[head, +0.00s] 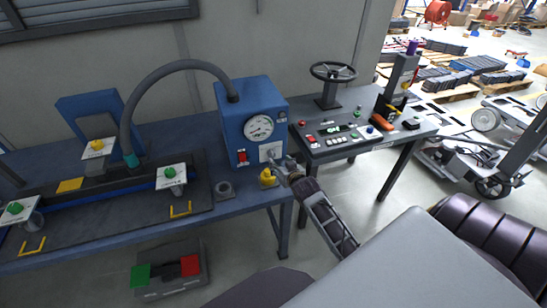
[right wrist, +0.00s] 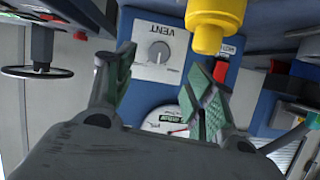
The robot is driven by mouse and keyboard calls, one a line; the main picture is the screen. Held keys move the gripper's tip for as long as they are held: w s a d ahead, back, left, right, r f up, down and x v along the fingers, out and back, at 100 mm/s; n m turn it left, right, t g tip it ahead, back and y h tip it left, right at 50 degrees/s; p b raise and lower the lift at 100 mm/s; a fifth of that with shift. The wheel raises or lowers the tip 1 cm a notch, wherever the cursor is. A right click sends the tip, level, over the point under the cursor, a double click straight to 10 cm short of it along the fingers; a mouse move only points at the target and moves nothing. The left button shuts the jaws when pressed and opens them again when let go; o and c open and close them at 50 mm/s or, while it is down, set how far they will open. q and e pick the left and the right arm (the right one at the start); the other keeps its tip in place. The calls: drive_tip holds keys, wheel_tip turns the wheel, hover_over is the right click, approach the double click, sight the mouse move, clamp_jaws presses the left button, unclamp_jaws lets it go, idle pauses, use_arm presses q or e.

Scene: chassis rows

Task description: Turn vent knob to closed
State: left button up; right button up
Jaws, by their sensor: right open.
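The vent knob (right wrist: 159,52) is a small grey dial on a white plate marked VENT, on the front of a blue box (head: 248,104). In the head view, the vent plate (head: 270,151) is partly behind my right gripper (head: 281,166). My right gripper is open in front of the box's lower right. In the right wrist view, the fingers of the gripper (right wrist: 155,78) stand apart with the knob visible beyond the gap. Nothing is between them, and I see no clear contact with the knob. My left gripper is not in view.
A red switch (head: 242,156) and a round gauge (head: 259,128) share the box front. A second table with a handwheel (head: 332,72) stands to the right.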

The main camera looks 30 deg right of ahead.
sight(273, 156)
drive_tip(key=shift+x, duration=4.5)
drive_tip(key=c, duration=1)
